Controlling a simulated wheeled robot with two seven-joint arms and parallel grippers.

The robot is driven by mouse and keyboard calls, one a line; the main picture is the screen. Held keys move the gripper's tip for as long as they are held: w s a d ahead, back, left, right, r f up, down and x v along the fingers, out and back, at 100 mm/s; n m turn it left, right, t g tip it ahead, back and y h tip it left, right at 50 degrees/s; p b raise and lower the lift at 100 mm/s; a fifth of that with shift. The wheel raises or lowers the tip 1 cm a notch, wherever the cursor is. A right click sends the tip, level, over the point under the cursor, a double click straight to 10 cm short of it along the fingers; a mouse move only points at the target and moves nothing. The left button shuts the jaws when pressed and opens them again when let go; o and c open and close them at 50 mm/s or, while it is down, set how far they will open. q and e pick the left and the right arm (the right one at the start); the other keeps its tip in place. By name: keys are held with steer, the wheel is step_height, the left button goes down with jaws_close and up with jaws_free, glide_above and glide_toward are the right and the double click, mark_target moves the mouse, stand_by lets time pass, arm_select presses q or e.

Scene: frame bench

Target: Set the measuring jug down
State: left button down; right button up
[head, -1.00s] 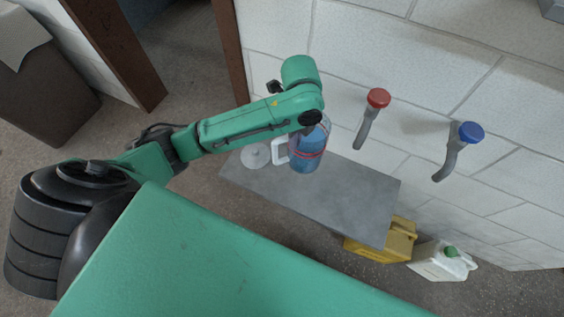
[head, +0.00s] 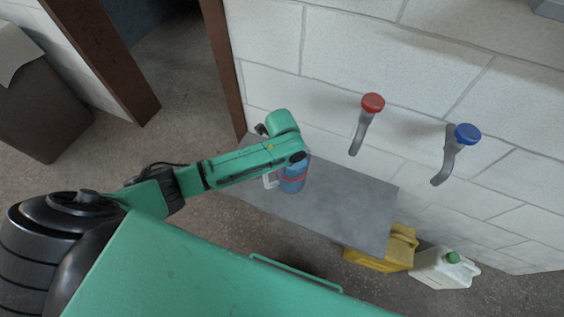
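The measuring jug (head: 293,182) is clear with blue contents, red bands and a white handle (head: 270,180). It looks upright over the left part of the grey bench top (head: 345,210). I cannot tell whether its base touches the bench. My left arm covers the jug's upper part. My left gripper is hidden behind the arm's end, by the jug; its fingers do not show, but the jug has moved with the arm, so it holds the jug. My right gripper is not in view.
A red-knobbed lever (head: 372,105) and a blue-knobbed lever (head: 466,134) stick out from the block wall. A yellow can (head: 398,250) and a white can (head: 443,268) stand on the floor by the bench's right end. The bench's right part is clear.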

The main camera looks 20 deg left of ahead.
arm_select(q)
steer(key=shift+f, duration=1.55)
steer(key=c, duration=1.1)
jaws_free()
steer(key=shift+f, duration=0.15)
steer(key=shift+s+b, duration=0.1)
steer(key=shift+b, duration=0.2)
step_height(320, 180, up, 12)
steer(key=shift+r+p, duration=0.1)
steer(key=shift+p, duration=1)
